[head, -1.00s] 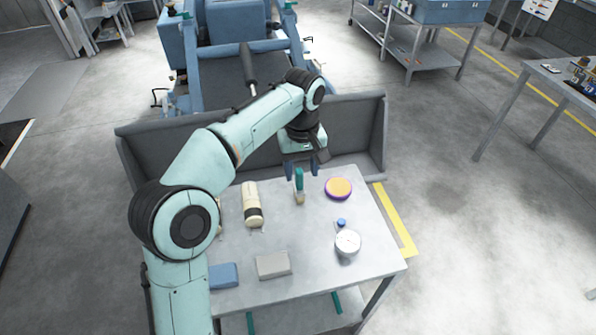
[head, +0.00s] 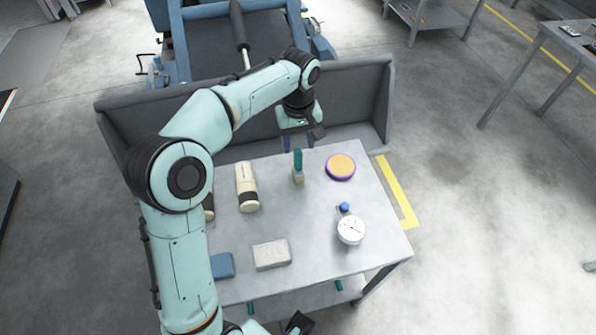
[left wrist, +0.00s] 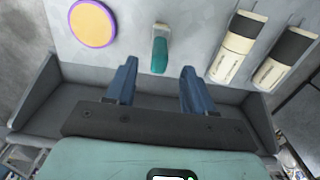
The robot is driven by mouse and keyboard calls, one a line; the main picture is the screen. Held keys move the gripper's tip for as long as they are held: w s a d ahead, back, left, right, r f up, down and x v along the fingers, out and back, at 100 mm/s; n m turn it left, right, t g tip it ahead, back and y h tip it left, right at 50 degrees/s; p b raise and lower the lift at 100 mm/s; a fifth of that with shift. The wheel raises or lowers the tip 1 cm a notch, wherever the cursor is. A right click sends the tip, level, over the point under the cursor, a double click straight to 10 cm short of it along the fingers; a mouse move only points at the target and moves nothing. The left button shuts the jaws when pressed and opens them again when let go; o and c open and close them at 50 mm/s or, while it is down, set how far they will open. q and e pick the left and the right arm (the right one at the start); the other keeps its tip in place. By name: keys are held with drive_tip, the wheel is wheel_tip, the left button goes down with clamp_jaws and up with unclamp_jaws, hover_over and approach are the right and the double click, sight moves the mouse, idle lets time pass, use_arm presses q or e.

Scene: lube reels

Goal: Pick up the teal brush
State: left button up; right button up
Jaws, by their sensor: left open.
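A purple-and-orange disc (head: 340,167) lies right of the brush. A cream-and-black cylinder (head: 246,186) lies to its left, with another partly hidden by my arm. A round gauge (head: 351,230), grey block (head: 271,254) and blue block (head: 221,265) are nearer. A grey panel (head: 355,110) stands behind.

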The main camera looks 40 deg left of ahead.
sight(298, 150)
use_arm(q)
wheel_tip(298, 150, down, 6)
drive_tip(key=shift+w+a+r+b, duration=0.15)
drive_tip(key=shift+b, duration=0.25)
clamp_jaws()
